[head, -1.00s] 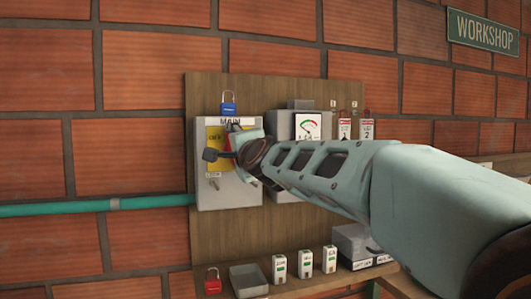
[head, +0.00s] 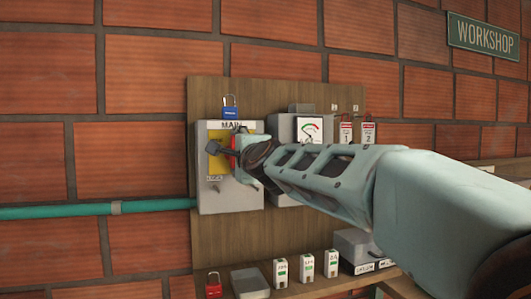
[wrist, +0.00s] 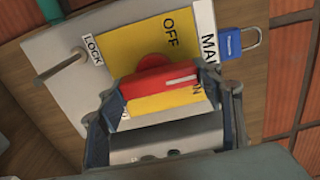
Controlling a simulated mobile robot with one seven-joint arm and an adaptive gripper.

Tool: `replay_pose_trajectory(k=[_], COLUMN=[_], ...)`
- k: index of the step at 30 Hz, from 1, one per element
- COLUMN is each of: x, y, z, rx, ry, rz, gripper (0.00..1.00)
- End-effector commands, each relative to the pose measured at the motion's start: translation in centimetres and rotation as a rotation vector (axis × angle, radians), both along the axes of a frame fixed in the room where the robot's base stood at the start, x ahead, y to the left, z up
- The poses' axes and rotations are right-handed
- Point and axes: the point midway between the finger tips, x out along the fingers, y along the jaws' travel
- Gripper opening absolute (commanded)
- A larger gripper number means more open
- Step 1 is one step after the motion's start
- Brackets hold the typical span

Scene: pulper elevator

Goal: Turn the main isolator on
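The main isolator is a grey box (head: 240,205) labelled MAIN with a yellow plate (head: 217,163). Its red handle (wrist: 160,82) shows in the wrist view, its white mark toward the plate's MAIN side, by a partly covered label ending in N. The OFF label (wrist: 171,32) is off to one side of the handle. My gripper (wrist: 163,92) has a finger at each end of the handle and appears shut on it.
Below, a shelf holds a red padlock (head: 213,287), a grey tray (head: 250,281) and several white blocks (head: 307,266). A small rod (wrist: 60,65) sticks out near LOCK.

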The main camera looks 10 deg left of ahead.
Motion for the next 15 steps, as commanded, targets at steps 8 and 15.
replay_pose_trajectory(k=[8, 15], x=[-0.01, -0.01], y=[-0.02, -0.01], z=[0.13, 0.06], rx=[0.003, 0.001], ry=[-0.001, 0.0], rz=[-0.001, 0.0], gripper=[0.78, 0.78])
